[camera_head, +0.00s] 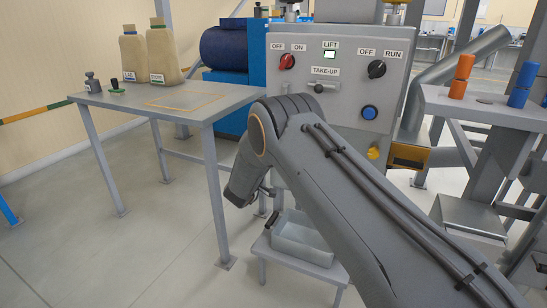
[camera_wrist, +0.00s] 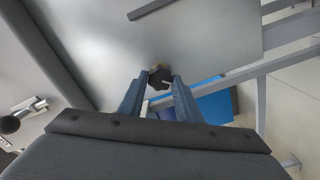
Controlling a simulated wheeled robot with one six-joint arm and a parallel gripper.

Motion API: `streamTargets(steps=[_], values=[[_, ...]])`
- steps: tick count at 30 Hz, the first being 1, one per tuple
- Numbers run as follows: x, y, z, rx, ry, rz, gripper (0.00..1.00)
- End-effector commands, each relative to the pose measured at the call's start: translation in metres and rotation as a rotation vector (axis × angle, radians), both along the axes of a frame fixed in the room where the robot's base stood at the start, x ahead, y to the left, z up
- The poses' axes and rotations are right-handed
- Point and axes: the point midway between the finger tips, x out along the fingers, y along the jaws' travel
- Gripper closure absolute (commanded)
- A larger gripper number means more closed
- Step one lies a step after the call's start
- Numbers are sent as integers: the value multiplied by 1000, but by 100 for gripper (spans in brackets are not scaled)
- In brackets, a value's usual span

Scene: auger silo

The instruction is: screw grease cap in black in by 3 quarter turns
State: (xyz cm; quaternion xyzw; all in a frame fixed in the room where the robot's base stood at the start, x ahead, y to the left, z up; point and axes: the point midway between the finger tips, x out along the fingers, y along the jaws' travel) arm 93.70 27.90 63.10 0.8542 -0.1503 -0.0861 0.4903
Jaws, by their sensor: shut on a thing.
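The black grease cap (camera_wrist: 159,80) shows in the wrist view between the tips of my two fingers. It looks dark and faceted, with a small pale mark on its face. A tan-brown part shows at its far edge, against a large grey panel (camera_wrist: 190,35). My gripper (camera_wrist: 160,82) is shut on the cap, one finger on each side. In the head view my own arm hides the cap and the fingertips. How deep the cap sits in its seat cannot be told.
The control box (camera_head: 340,75) with switches stands behind my arm. A grey table (camera_head: 150,100) with tan jugs is at the left. A grey bin (camera_head: 300,240) sits on a low stand below my arm. A shelf (camera_head: 470,100) with orange and blue parts is at the right.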

Motion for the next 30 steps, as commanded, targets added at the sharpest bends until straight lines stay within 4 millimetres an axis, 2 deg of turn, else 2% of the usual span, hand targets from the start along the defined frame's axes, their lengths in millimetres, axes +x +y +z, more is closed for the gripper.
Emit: streamTargets(steps=[15, 30], values=[[-1, 1, -3, -431, 159, 2, 92], [-1, 1, -3, -633, 231, 2, 92]])
